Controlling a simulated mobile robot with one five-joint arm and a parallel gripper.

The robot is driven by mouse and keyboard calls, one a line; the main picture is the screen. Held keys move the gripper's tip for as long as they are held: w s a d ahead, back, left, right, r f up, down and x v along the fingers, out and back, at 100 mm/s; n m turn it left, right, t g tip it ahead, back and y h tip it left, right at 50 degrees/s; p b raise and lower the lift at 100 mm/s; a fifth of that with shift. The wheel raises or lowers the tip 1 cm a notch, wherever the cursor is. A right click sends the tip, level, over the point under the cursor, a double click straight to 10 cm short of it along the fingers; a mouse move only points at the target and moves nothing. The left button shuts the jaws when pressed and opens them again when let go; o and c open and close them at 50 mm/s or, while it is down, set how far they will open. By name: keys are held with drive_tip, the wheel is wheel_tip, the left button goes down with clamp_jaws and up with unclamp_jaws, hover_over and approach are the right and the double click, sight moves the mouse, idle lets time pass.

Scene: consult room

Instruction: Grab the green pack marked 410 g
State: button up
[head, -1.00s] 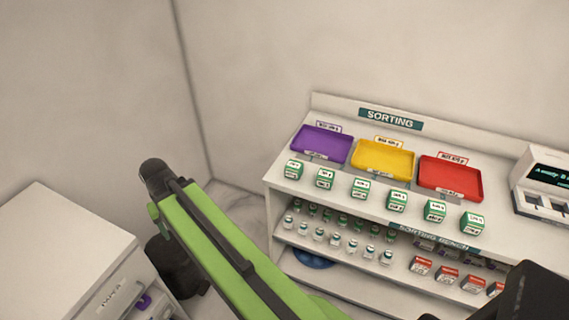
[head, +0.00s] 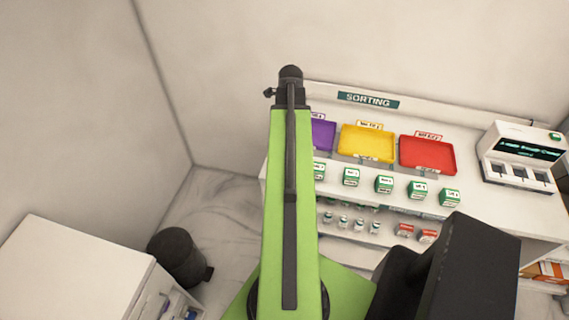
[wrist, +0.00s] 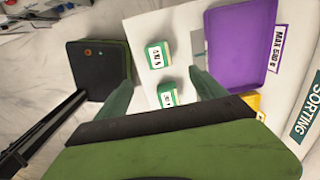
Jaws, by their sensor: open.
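Several small white-and-green packs stand in a row along the front of the sorting bench. In the head view I see a pack (head: 351,177), another (head: 383,184), another (head: 417,190) and one at the right end (head: 449,197). Their weight marks are too small to read, so I cannot tell which is 410 g. My arm hides the left end of the row. In the wrist view my gripper (wrist: 160,78) is open and empty. One pack (wrist: 168,94) shows between its fingers, and a second pack (wrist: 157,55) lies just beyond. My gripper is hidden in the head view.
Purple (head: 323,134), yellow (head: 367,143) and red (head: 428,154) trays lie behind the packs. A white device with a display (head: 521,156) stands at the right. A shelf below holds vials and red-and-white boxes. A white cabinet (head: 75,270) and dark bin (head: 178,257) are at left.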

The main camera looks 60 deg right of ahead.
drive_tip(key=f+b, duration=1)
drive_tip(key=f, duration=0.1)
drive_tip(key=f+b, duration=0.5)
drive_tip(key=shift+w+a+f, duration=0.15)
drive_tip(key=shift+w+f, duration=0.2)
drive_tip(key=shift+r, duration=0.2)
clamp_jaws()
